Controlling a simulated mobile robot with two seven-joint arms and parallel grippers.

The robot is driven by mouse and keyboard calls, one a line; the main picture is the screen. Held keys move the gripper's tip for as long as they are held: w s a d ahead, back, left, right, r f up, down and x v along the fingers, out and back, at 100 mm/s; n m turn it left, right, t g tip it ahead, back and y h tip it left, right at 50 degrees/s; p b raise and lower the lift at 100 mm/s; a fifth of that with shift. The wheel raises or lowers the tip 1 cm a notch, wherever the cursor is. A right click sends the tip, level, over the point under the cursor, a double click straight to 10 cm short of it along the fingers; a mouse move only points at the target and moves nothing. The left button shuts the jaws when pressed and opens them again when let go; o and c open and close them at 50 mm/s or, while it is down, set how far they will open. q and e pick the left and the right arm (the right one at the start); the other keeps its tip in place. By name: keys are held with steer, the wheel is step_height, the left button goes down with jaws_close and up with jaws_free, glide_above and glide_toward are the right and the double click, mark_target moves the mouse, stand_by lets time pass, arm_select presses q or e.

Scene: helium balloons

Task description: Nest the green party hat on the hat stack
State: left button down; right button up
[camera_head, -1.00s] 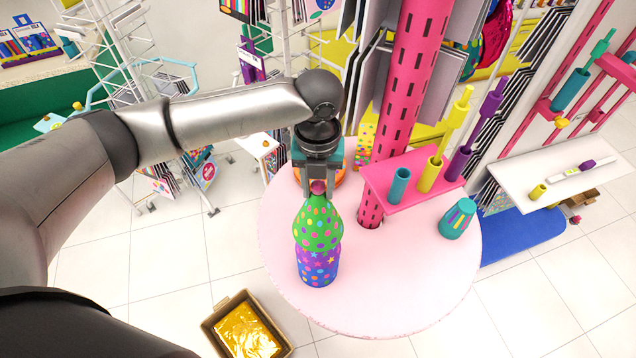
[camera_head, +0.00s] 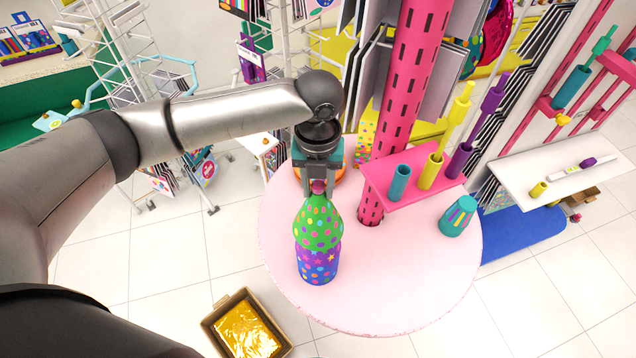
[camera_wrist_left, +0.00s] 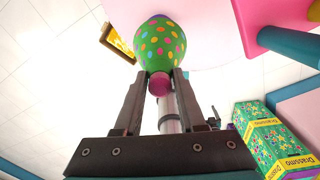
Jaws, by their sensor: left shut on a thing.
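The green party hat (camera_head: 318,222) has colourful dots and a pink pompom on top. It sits upright over the hat stack (camera_head: 317,264), which shows as a purple band with stars above a blue dotted band on the pink round table. My left gripper (camera_head: 319,188) points down and is shut on the pompom of the green hat. In the left wrist view the fingers (camera_wrist_left: 159,85) close around the pompom, and the green hat (camera_wrist_left: 160,42) hides most of the stack. Whether the hat is fully seated cannot be told. My right gripper is not in view.
The pink round table (camera_head: 370,290) is clear at its front right. A pink shelf (camera_head: 412,183) with teal, yellow and purple tubes stands right of the gripper, by a pink column (camera_head: 412,80). A teal cup (camera_head: 458,215) stands at the right. A gold-filled box (camera_head: 247,325) is on the floor.

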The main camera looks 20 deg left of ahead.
mark_target(318, 200)
arm_select(q)
steer(key=shift+f+b, duration=1.05)
steer(key=shift+f, duration=1.1)
steer(key=shift+c, duration=2.1)
jaws_free()
step_height(318, 200, up, 15)
steer(key=shift+r+b, duration=0.15)
steer(key=shift+b, duration=0.2)
